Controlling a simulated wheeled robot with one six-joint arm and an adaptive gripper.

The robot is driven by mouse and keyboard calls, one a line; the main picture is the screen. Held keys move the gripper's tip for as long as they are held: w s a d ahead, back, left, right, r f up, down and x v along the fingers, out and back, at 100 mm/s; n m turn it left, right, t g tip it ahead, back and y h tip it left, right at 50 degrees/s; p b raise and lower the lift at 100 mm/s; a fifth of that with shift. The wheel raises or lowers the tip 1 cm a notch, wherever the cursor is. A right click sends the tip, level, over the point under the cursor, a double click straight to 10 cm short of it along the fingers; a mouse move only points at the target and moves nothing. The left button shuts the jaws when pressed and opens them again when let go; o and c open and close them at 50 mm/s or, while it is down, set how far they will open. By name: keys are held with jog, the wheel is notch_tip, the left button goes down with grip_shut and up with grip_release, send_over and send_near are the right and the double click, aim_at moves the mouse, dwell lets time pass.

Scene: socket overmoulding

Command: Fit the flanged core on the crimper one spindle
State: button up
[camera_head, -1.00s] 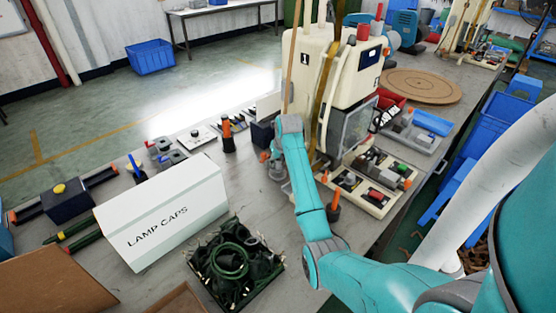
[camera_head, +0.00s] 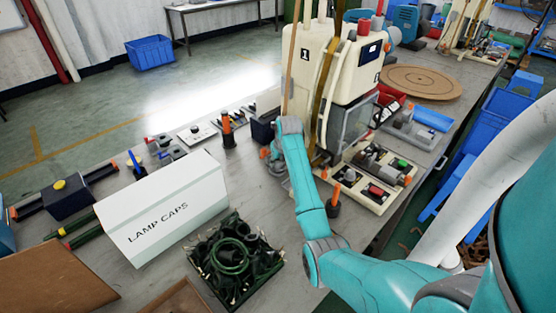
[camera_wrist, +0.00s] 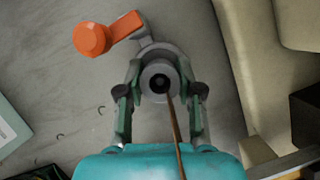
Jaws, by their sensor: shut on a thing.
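The flanged core (camera_wrist: 159,82) is a grey round part with a wide rim and a dark central hole. It shows end-on in the wrist view, between the two fingers of my gripper (camera_wrist: 160,98), which is shut on it. Just beyond it is a grey round hub carrying a crank arm with an orange knob (camera_wrist: 92,39). The core overlaps the hub in this view, and I cannot tell whether they touch. No spindle tip is clearly visible. Crimper one (camera_head: 304,54) is the cream machine marked 1; my gripper is low at its left side in the head view, mostly hidden by my arm.
A thin brown rod (camera_wrist: 175,130) crosses the wrist view below the core. Cream machine housing (camera_wrist: 272,60) stands close on the right. A LAMP CAPS box (camera_head: 165,215) and a dark tray of green rings (camera_head: 275,268) sit on the grey bench, left of my arm.

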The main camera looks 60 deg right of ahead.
jog(key=shift+f, duration=0.3)
jog(key=o, duration=1)
jog(key=v, duration=1.2)
